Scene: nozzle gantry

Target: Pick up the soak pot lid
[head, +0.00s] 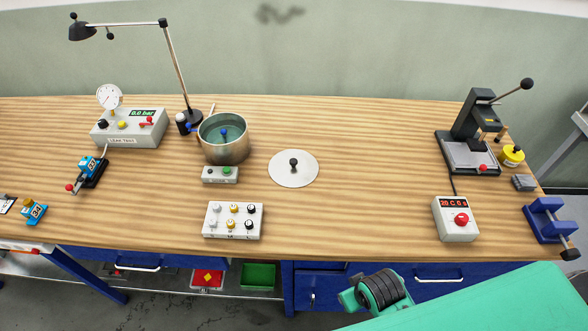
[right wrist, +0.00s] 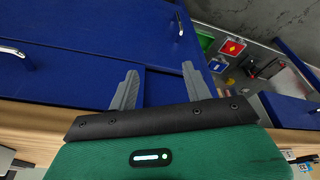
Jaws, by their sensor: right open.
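The soak pot lid (head: 308,174) is a flat pale disc with a black knob (head: 293,163) in its middle. It lies on the wooden bench in the head view, to the right of the open metal soak pot (head: 228,154). A blue item (head: 223,132) shows inside the pot. My right arm comes in at the lower right, in front of the bench; its gripper fingers do not show in the head view. In the right wrist view my right gripper (right wrist: 160,84) is open and empty, facing blue drawer fronts. My left gripper is not in view.
A small box with a green button (head: 220,175) sits in front of the pot, and a white block with several knobs (head: 233,221) nearer the front edge. A lamp (head: 178,75) stands behind the pot. The bench right of the lid is clear up to a controller (head: 455,219).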

